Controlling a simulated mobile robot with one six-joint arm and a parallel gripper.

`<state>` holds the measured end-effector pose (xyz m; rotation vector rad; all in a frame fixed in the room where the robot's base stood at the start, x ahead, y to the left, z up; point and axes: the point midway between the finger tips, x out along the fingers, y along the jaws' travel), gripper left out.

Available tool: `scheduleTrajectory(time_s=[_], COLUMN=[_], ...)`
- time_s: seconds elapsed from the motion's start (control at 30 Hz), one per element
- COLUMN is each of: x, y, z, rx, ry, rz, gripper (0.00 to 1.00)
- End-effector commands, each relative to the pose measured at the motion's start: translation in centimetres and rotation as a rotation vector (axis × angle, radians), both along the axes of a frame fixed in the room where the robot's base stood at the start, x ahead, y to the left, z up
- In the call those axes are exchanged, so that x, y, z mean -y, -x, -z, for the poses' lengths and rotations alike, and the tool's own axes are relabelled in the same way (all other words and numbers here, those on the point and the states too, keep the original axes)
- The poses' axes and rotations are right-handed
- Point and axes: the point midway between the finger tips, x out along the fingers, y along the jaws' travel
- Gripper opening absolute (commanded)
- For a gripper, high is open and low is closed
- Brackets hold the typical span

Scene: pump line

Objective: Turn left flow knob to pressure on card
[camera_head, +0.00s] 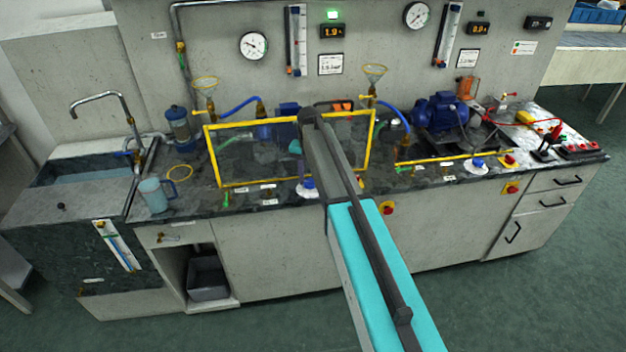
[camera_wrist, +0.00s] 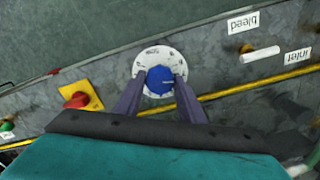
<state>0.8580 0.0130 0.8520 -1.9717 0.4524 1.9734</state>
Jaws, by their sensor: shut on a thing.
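The left flow knob (camera_wrist: 160,79) is blue with a pale pointer line and sits on a round white dial (camera_wrist: 148,60) with dark marks. My gripper (camera_wrist: 160,85) is shut on the knob, one finger on each side of it. In the head view the left dial (camera_head: 307,188) shows at the counter's front edge, partly behind my arm. The left card (camera_head: 330,64) on the wall appears to read 1.5 bar. The green-lit left display (camera_head: 332,31) above it appears to read 1.9.
A red knob on a yellow plate (camera_wrist: 80,97) is beside the dial. A yellow bar (camera_wrist: 240,90) runs behind it. Bleed (camera_wrist: 243,23) and inlet (camera_wrist: 292,62) labels lie nearby. A yellow frame (camera_head: 213,160) surrounds the left pump area. A blue jug (camera_head: 155,195) stands left.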

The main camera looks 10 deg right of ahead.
Motion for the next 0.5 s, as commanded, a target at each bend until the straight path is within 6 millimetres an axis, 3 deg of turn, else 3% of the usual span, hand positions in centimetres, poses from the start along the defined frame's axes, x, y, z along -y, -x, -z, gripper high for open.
scheduleTrajectory(time_s=[0.47, 0.5], x=[0.15, 0.15], y=[-0.14, -0.14], z=[-0.15, -0.15], rx=[0.004, 0.004], ry=[0.001, 0.001], rz=[0.028, 0.028], gripper=[0.14, 0.38])
